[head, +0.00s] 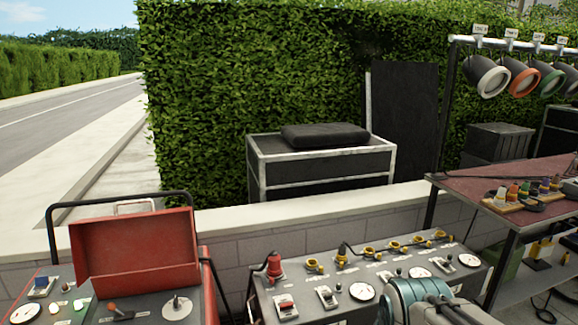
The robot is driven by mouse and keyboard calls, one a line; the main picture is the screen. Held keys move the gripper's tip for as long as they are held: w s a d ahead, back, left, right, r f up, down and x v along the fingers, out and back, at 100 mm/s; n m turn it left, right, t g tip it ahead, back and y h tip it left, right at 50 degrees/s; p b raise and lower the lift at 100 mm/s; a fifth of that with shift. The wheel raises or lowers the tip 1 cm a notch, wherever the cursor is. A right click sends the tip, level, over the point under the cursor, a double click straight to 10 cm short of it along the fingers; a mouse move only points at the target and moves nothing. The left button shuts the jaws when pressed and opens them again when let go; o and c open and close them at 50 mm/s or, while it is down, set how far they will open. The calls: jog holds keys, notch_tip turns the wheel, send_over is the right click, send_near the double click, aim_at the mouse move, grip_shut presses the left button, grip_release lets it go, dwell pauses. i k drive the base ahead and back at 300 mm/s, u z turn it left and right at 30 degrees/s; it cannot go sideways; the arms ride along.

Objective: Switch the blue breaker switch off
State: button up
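A small switch with a blue lever (41,284) sits on the left control panel (22,300), at the lower left of the head view. It is small, and I cannot tell which way its lever is set. A teal and grey part of my arm shows at the bottom, in front of the right end of the middle panel. The fingers of my gripper do not show, and nothing in view touches the switch.
The middle panel (350,270) carries a red switch (286,303), a white-plated switch (327,296), dials and yellow connectors. A red open lid (135,250) stands at the left. A low wall (320,208) runs behind. A red-topped table (515,190) stands at the right.

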aim_at(43, 281)
jog(key=u, duration=1.95)
jog(key=k, duration=0.45)
jog(key=z, duration=0.6)
jog(key=i, duration=1.6)
jog(key=u, duration=0.65)
jog(key=k, duration=1.3)
jog(key=u, duration=0.1)
